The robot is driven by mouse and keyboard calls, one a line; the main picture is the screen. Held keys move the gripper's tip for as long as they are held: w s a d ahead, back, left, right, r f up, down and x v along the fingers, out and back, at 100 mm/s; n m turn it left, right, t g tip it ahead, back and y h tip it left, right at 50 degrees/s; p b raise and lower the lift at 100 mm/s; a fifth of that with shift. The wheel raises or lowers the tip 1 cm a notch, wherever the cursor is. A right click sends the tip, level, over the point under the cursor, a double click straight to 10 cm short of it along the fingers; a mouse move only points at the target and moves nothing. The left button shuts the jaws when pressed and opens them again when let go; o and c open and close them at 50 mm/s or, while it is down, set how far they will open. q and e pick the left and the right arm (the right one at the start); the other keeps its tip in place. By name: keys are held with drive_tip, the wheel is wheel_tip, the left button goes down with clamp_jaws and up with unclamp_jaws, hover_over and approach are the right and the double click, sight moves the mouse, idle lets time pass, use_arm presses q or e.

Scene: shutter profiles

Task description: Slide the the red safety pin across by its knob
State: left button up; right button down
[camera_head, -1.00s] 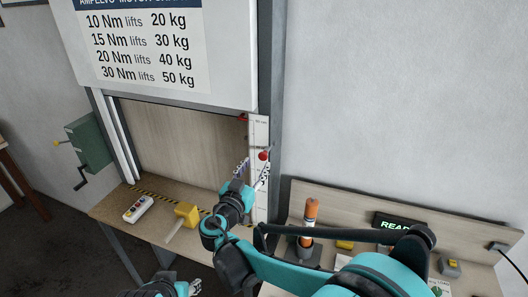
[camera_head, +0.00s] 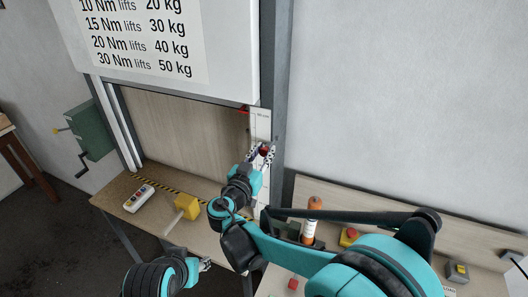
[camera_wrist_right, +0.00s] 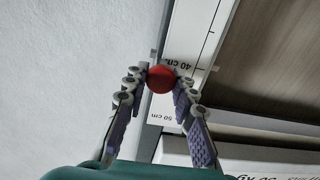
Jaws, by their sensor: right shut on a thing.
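The red safety pin's round knob (camera_head: 264,151) is at the right post of the frame, beside the white centimetre scale (camera_head: 260,124). In the right wrist view the knob (camera_wrist_right: 160,79) sits between the two fingertips, near the 40 cm mark. My right gripper (camera_head: 261,155) is shut on the knob, with one purple-padded finger on each side. The pin's shaft is hidden behind the knob and fingers. My left gripper (camera_head: 205,265) is low in the head view, away from the pin, too small to tell whether it is open.
A wooden bench (camera_head: 118,190) holds a button remote (camera_head: 139,198) and a yellow block with a handle (camera_head: 187,206). An orange-topped cylinder (camera_head: 312,218) and a red-yellow button (camera_head: 350,236) are on the right bench. A green crank box (camera_head: 91,131) hangs at left.

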drive_tip(key=d, duration=0.1)
drive_tip(key=s+d, duration=0.1)
drive_tip(key=d, duration=0.2)
drive_tip(key=shift+s, duration=0.25)
drive_tip(key=c, duration=1.6)
unclamp_jaws()
drive_tip(key=o, duration=0.3)
drive_tip(key=shift+d, duration=0.15)
drive_tip(key=shift+o, duration=0.2)
drive_tip(key=v, duration=0.7)
drive_tip(key=shift+f, duration=0.1)
